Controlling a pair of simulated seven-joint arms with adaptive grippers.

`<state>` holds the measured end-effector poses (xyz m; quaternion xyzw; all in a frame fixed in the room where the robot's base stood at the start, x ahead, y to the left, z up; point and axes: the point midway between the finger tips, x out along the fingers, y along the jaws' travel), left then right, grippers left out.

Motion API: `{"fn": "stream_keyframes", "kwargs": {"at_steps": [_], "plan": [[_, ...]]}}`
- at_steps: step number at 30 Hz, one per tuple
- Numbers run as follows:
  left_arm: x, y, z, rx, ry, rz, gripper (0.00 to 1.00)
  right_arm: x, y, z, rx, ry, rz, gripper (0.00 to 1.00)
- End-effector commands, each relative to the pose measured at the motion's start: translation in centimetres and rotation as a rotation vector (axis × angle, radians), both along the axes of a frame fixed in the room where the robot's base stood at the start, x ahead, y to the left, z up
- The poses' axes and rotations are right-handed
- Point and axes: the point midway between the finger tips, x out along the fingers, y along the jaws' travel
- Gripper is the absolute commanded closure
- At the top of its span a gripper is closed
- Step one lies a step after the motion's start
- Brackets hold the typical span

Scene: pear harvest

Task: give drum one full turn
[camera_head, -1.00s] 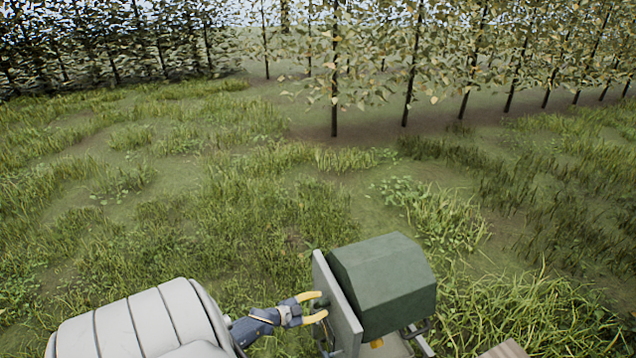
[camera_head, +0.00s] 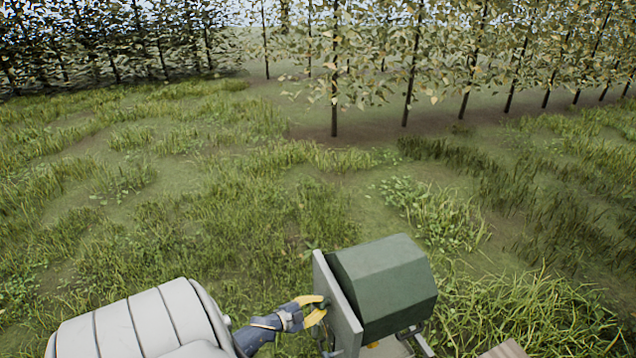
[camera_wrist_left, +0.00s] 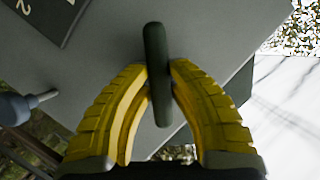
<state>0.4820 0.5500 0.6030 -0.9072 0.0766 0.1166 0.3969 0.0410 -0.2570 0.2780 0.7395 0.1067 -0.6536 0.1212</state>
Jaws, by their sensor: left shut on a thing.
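The green faceted drum (camera_head: 385,285) sits at the bottom centre-right in the head view, behind a grey upright plate (camera_head: 338,300). My left gripper (camera_head: 324,305) is at the plate's left side. Its yellow fingers are shut on a dark green handle, which shows in the left wrist view (camera_wrist_left: 156,75) as a rounded bar between the two fingers. The grey plate (camera_wrist_left: 200,45) fills much of the left wrist view behind the handle. In the head view the handle is mostly hidden by the fingers. My right gripper is not in view.
A metal frame (camera_head: 415,333) shows under the drum. A wooden piece (camera_head: 505,349) is at the bottom edge to its right. In the left wrist view a dark panel with markings (camera_wrist_left: 50,12) is at the upper left. Grass and trees lie beyond.

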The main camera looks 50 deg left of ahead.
Motion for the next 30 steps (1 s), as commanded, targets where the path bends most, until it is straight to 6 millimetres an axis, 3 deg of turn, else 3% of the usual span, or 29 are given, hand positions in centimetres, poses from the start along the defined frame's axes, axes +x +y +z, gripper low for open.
{"fn": "stream_keyframes", "kwargs": {"at_steps": [18,30], "plan": [[0.07,-0.08,-0.23,0.518,-0.179,0.002,1.0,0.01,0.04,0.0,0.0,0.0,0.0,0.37],[0.04,-0.06,-0.26,0.707,-0.244,0.001,1.0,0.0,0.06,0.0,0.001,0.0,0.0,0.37]]}}
